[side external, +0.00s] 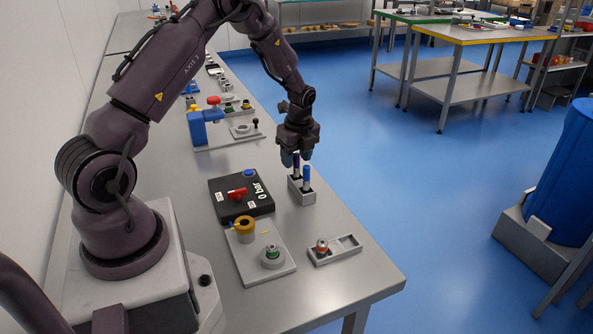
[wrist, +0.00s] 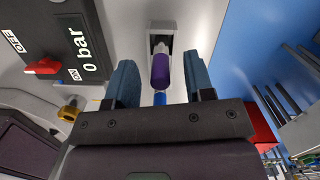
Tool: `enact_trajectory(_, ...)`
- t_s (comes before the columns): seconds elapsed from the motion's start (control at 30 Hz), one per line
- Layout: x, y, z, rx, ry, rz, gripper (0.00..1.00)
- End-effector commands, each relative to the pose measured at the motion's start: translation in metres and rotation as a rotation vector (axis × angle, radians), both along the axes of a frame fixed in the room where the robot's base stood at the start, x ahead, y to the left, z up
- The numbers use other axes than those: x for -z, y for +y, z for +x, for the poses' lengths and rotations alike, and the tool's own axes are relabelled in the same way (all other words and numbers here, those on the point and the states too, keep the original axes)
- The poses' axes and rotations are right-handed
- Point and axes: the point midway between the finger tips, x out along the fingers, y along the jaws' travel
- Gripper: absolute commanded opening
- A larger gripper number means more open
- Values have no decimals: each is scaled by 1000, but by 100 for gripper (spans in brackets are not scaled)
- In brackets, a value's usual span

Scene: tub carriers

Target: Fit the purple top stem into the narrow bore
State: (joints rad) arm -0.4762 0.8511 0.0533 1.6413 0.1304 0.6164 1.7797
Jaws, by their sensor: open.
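The purple-topped stem (side external: 296,166) stands upright in a small grey holder (side external: 301,194) near the table's right edge. A blue-topped stem (side external: 306,175) stands beside it in the same holder. My gripper (side external: 297,157) is open, pointing down just over the purple top. In the wrist view the purple top (wrist: 161,72) lies between the two blue-grey fingers, with gaps on both sides. The blue top (wrist: 160,98) shows partly, below it in the picture. A grey plate (side external: 252,267) carries an orange-yellow collar (side external: 244,226) and a green-ringed round fitting (side external: 272,254). I cannot tell which opening is the narrow bore.
A black box (side external: 241,203) marked 0 bar, with a red handle (side external: 237,193), is left of the holder. A grey two-part tray (side external: 346,244) with a small orange-topped piece (side external: 322,245) is at the front. Further fixtures line the table behind. The front right corner is clear.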

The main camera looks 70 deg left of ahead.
Motion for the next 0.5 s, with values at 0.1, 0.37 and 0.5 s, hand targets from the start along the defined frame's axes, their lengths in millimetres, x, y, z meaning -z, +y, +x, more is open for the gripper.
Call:
enact_trajectory(0.1, 14, 1, 0, 1, 1, -1, 48)
enact_trajectory(0.37, 17, 2, 0, 1, -1, 0, 48)
enact_trajectory(0.5, 17, 2, 0, 1, -1, 0, 23)
